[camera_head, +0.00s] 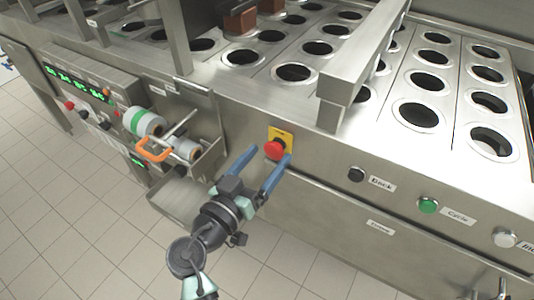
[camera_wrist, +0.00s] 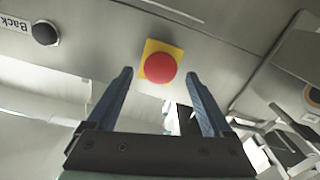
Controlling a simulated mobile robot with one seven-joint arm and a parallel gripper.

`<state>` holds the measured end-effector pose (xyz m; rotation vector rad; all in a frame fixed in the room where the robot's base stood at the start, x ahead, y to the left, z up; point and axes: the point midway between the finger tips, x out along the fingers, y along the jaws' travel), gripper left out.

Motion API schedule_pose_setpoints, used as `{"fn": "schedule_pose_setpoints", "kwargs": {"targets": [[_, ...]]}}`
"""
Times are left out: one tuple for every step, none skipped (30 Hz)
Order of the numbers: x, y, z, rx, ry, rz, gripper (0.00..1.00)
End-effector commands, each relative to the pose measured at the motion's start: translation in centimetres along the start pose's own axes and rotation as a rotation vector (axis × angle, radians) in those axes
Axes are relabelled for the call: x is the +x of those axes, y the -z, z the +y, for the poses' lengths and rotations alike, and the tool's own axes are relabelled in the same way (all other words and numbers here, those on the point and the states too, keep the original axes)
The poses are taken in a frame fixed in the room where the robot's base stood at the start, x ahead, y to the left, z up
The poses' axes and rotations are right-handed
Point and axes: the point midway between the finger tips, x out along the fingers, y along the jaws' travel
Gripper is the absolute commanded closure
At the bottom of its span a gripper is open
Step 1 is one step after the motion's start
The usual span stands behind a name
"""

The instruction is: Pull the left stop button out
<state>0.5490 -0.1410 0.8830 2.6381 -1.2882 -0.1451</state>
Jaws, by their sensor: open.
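The red stop button (camera_head: 274,150) sits on a yellow square plate (camera_head: 283,135) on the machine's steel front panel, just below the top deck. In the wrist view the red button (camera_wrist: 160,68) on its yellow plate (camera_wrist: 151,46) lies ahead of the fingertips, a little above the gap between them. My gripper (camera_head: 264,158) has two blue fingers spread wide and is empty. In the wrist view my gripper (camera_wrist: 160,76) has one finger on each side, with the button roughly centred between them. I cannot tell the exact depth between fingertips and button.
Right of the stop button are a black Back button (camera_head: 356,174), a green Cycle button (camera_head: 428,205) and a white button (camera_head: 504,238). On the left, a bin (camera_head: 190,163) holds tape rolls and an orange-handled tool (camera_head: 155,149). The tiled floor (camera_head: 100,225) is clear.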

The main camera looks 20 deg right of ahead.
Motion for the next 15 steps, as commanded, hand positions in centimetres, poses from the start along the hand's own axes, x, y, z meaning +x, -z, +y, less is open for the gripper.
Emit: {"fn": "schedule_pose_setpoints", "kwargs": {"targets": [[0.46, 0.04, 0.06, 0.0, -0.002, 0.0, 0.15], [0.64, 0.05, 0.04, 0.001, -0.001, 0.0, 0.15], [0.82, 0.05, 0.03, 0.001, 0.0, 0.0, 0.15], [0.91, 0.04, 0.02, 0.001, 0.0, 0.0, 0.15], [0.98, 0.02, 0.02, 0.001, 0.0, 0.0, 0.15], [1.03, 0.0, 0.02, 0.001, 0.0, 0.0, 0.15], [1.05, 0.0, 0.02, 0.001, 0.0, 0.0, 0.15], [1.05, -0.01, 0.01, 0.001, 0.0, 0.0, 0.15], [1.04, -0.01, 0.01, 0.001, 0.0, -0.001, 0.15], [1.03, -0.01, 0.01, 0.001, 0.0, 0.0, 0.15], [1.03, -0.01, 0.02, 0.001, 0.0, 0.0, 0.15], [1.02, -0.01, 0.02, 0.0, 0.0, 0.0, 0.15], [1.02, -0.01, 0.02, 0.001, 0.0, 0.0, 0.19], [1.01, -0.01, 0.01, 0.0, 0.0, 0.0, 0.24], [1.01, 0.0, 0.02, 0.001, 0.0, 0.0, 0.31]]}}
